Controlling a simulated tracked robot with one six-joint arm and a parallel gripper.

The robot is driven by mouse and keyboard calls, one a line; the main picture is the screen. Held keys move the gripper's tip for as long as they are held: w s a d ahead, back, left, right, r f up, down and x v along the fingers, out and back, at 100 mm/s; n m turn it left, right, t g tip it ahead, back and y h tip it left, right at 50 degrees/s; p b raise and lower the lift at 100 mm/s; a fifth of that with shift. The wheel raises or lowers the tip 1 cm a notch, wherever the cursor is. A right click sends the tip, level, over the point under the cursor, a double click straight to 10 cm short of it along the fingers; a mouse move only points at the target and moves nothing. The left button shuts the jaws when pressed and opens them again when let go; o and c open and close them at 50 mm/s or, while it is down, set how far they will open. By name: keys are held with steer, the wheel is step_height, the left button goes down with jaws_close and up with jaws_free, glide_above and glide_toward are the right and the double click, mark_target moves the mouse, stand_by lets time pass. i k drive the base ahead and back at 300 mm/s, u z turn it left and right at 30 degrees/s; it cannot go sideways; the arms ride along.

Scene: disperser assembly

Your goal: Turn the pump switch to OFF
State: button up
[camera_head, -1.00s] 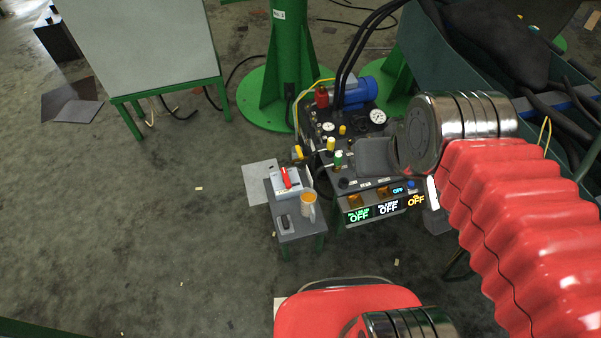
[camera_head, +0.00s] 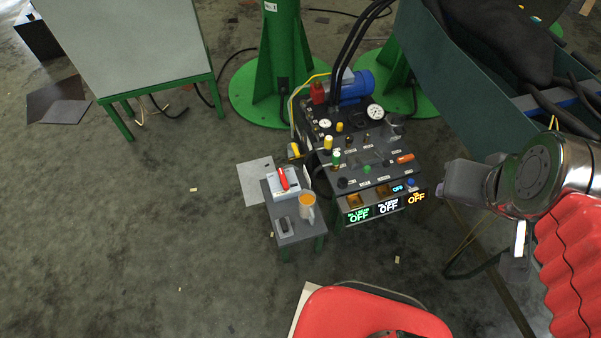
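The pump console (camera_head: 375,160) stands right of centre, its dark sloping top full of knobs, gauges and levers. Three displays on its front, green (camera_head: 359,215), white (camera_head: 388,207) and amber (camera_head: 416,198), each read OFF. Which small control is the pump switch is too small to tell. An orange-red handle (camera_head: 405,159) lies at the panel's right side. My arm's end is to the right of the console, apart from it. My gripper (camera_head: 516,266) seems to hang below the silver joint; its fingers are not clear.
A small side table (camera_head: 284,240) before the console holds a mug (camera_head: 307,205), a red-switched box (camera_head: 284,184) and a dark handheld item (camera_head: 284,225). A red chair (camera_head: 375,312) stands in front. A teal bin (camera_head: 470,80) is at right.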

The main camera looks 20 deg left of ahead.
mark_target(283, 182)
steer(key=z, duration=0.55)
steer(key=k, duration=1.4)
steer(key=u, duration=1.35)
steer(key=i, duration=1)
